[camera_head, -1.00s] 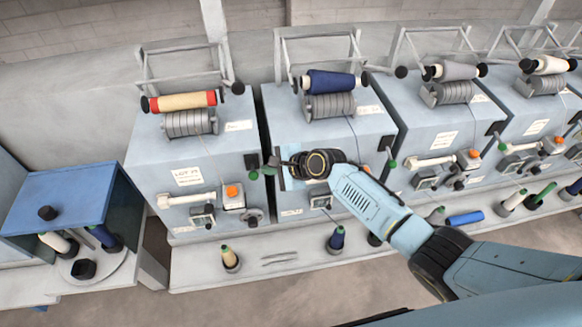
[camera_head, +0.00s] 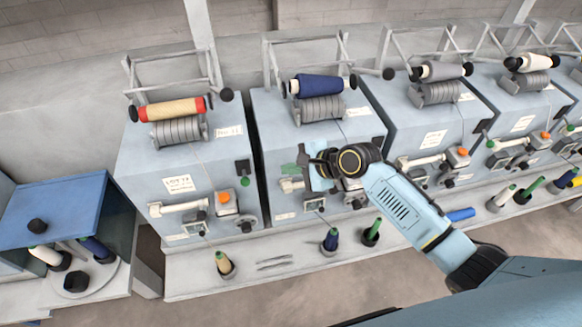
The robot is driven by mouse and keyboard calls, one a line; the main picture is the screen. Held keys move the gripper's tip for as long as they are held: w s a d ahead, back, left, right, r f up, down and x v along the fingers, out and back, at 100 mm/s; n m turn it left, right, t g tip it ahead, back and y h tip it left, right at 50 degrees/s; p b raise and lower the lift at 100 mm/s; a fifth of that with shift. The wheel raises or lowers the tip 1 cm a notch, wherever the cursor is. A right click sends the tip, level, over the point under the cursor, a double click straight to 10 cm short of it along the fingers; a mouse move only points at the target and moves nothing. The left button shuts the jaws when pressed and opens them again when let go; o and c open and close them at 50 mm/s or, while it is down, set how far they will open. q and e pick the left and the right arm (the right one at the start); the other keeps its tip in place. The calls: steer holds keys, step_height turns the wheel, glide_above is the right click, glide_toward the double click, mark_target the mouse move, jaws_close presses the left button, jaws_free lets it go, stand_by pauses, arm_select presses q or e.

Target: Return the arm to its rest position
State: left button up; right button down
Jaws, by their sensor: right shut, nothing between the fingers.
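My right arm (camera_head: 408,205) comes in from the lower right, light blue with dark joints, and reaches across the front of the second grey winding machine (camera_head: 262,130). Its right gripper (camera_head: 298,168) points left in front of that machine's face, small and partly hidden by the wrist. It is shut and holds nothing that I can see. Whether it touches the machine I cannot tell. My left gripper is not in view.
Several winding machines stand in a row, the first (camera_head: 130,155) with a red-ended yellow bobbin (camera_head: 172,108), the second with a blue bobbin (camera_head: 319,84). Wound cones, including a tan one (camera_head: 224,264), stand on the front ledge (camera_head: 190,280). A blue-topped stand (camera_head: 60,205) is at left.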

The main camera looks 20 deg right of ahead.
stand_by(0.3)
steer(key=s+d+f+n+g+h+b, duration=0.1)
steer(key=s+d+f+n+h+b, duration=0.15)
steer(key=s+f, duration=0.65)
steer(key=s+d+f+n+g+h+b, duration=0.15)
steer(key=d+f, duration=0.25)
steer(key=f, duration=1.1)
steer(key=s+d+f+n+h+b, duration=0.25)
steer(key=s+f, duration=0.35)
steer(key=f, duration=0.6)
steer(key=s+f+n+g+b, duration=0.1)
steer(key=s+f+n, duration=0.3)
steer(key=s, duration=0.6)
steer(key=s+d+f+n+g+h+b, duration=0.1)
steer(key=s+f+n+b, duration=0.2)
steer(key=s+f, duration=0.4)
steer(key=s+d+f+n+g+b, duration=0.1)
steer(key=s+f+n, duration=0.3)
steer(key=s, duration=1)
steer(key=shift+f+n+g+b, duration=0.35)
steer(key=shift+f+b, duration=0.1)
steer(key=shift+f, duration=0.25)
steer(key=shift+d, duration=0.1)
